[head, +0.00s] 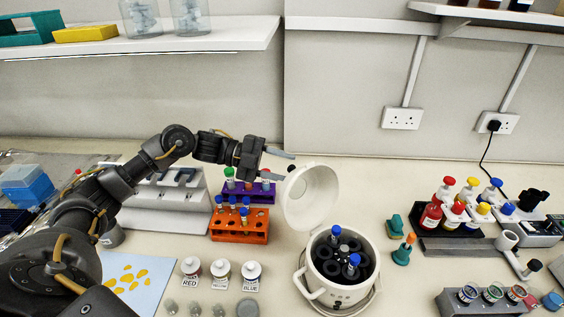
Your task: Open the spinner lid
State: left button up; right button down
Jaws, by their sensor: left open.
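The spinner (312,280) is a round white pot at the lower middle. Its dark rotor (338,258) is exposed, with blue-capped tubes in it. The white spinner lid (312,196) stands raised, nearly upright, at the pot's back left, its inner side facing me. My left gripper (281,166) is open, just left of and above the lid's upper edge. Its fingers point right; whether one touches the lid I cannot tell. My right gripper is out of view.
An orange tube rack (240,237) and a purple rack (262,198) stand left of the lid. Small labelled jars (221,270) are in front. Red, yellow and blue bottles (456,212) stand at right. A shelf (150,42) hangs above my left arm.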

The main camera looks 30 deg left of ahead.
aim_at(303, 168)
pick_arm(q)
jog(key=shift+d, duration=0.1)
grip_shut()
dwell(0.3)
jog(key=d+r+y+p, duration=0.1)
jog(key=s+d+r+m+y+p, duration=0.1)
jog(key=d+r, duration=0.1)
jog(key=shift+s+r, duration=0.1)
jog(key=shift+s, duration=0.1)
jog(key=shift+s+d+r+m, duration=0.15)
jog(key=shift+s+d, duration=0.05)
jog(key=shift+d, duration=0.3)
jog(key=shift+s+d+r+m, duration=0.15)
jog(key=shift+d, duration=0.35)
jog(key=shift+s, duration=0.1)
